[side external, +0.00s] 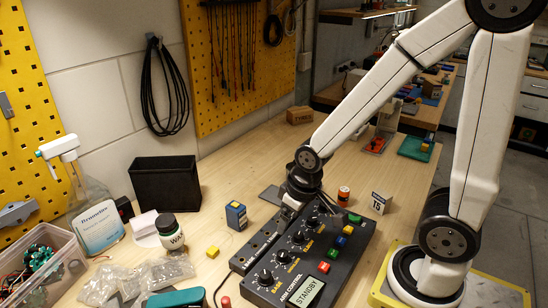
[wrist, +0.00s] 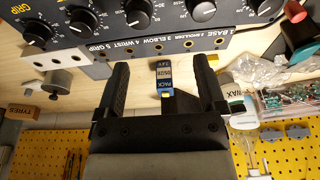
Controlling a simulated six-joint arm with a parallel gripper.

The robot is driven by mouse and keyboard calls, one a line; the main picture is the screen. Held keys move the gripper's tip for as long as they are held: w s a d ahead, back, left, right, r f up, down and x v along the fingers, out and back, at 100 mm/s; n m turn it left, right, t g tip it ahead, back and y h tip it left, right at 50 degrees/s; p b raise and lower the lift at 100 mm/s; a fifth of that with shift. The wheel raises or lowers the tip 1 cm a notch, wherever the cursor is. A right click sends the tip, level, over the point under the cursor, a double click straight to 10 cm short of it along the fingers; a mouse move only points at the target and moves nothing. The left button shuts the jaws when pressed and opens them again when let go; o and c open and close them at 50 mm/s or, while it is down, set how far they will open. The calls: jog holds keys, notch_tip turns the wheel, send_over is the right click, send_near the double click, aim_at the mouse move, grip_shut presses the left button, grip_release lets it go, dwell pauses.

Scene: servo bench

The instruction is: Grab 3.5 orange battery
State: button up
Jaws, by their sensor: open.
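A small upright cylinder with an orange and dark body, which looks like the orange battery (side external: 343,194), stands on the bench right of my gripper (side external: 297,205) in the side view. I cannot make it out in the wrist view. My gripper points down at the back edge of the black control box (side external: 273,243); its fingertips are partly hidden there. In the wrist view my gripper (wrist: 162,65) has its two black fingers spread wide. A blue block labelled PACK (wrist: 164,75) shows between them, apart from both. The blue block (side external: 236,215) also stands left of the control box in the side view.
The control box has knobs and coloured buttons. A card marked 15 (side external: 379,203) stands right of the battery. A yellow cube (side external: 212,251), a jar (side external: 170,231) and plastic bags (side external: 165,272) lie left. The bench behind my gripper is mostly clear.

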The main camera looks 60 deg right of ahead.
aim_at(345, 189)
jog(key=d+m, duration=0.3)
jog(key=d, duration=0.1)
jog(key=d+m+g, duration=0.1)
jog(key=d+m, duration=0.2)
jog(key=d, duration=0.2)
jog(key=w+d+f+m, duration=0.1)
jog(key=d+m, duration=0.3)
jog(key=shift+d+g+h, duration=0.15)
jog(key=shift+g+h, duration=0.15)
jog(key=s+d+m, duration=0.1)
jog(key=d+m, duration=0.2)
jog(key=d, duration=0.1)
jog(key=s+d+f+m, duration=0.1)
jog(key=d+m, duration=0.2)
jog(key=s+d+m+g, duration=0.1)
jog(key=s+d+m, duration=0.1)
jog(key=d, duration=0.2)
jog(key=shift+s+d+f+m, duration=0.1)
jog(key=shift+d+f+m, duration=0.2)
jog(key=shift+m, duration=0.1)
jog(key=shift+f, duration=0.1)
jog(key=shift+f, duration=1.2)
jog(key=shift+f, duration=0.1)
jog(key=shift+w+f, duration=0.15)
jog(key=shift+f, duration=1.1)
jog(key=shift+w+f, duration=0.1)
jog(key=shift+f, duration=1.15)
